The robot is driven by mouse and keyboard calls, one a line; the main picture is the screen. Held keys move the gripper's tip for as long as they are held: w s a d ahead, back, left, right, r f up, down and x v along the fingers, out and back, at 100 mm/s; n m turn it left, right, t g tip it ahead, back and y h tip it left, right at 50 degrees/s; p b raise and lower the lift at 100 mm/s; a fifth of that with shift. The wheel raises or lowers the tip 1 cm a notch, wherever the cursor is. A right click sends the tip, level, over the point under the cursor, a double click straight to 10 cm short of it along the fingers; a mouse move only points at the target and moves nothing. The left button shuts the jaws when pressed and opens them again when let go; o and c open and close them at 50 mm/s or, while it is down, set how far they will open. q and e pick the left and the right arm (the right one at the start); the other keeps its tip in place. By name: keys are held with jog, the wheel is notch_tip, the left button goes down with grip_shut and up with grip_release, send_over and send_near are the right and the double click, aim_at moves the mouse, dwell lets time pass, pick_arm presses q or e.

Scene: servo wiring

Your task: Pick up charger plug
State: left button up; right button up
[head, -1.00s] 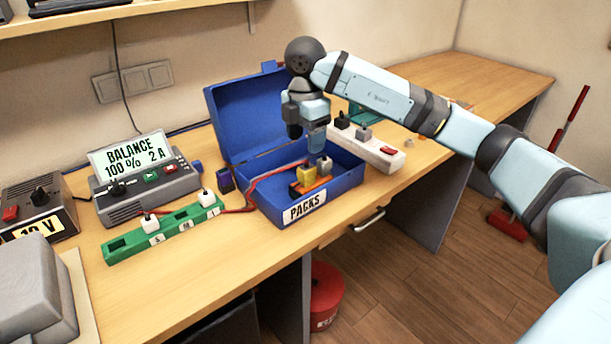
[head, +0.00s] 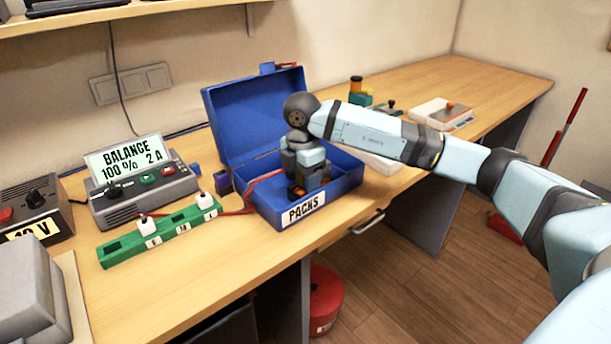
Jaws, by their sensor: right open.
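The blue case (head: 345,200) labelled PACKS stands open on the bench. My right gripper (head: 304,180) points down into it, open, with its fingers low over the case's contents. An orange piece (head: 296,191) shows beside the fingers. The yellow and pale grey plug-like pieces seen there a second ago are hidden behind my gripper. I cannot tell whether the fingers touch them. A red lead (head: 264,180) runs over the case's left side. My left gripper is not in view.
A green strip (head: 125,250) with two white plugs (head: 205,201) lies left of the case, in front of the charger reading BALANCE (head: 150,190). A white power strip (head: 380,164) is partly hidden by my arm.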

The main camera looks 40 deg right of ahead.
jog(key=c, duration=1.1)
jog(key=shift+r, duration=0.1)
notch_tip(320, 180, up, 20)
jog(key=p, duration=0.2)
jog(key=shift+p, duration=0.4)
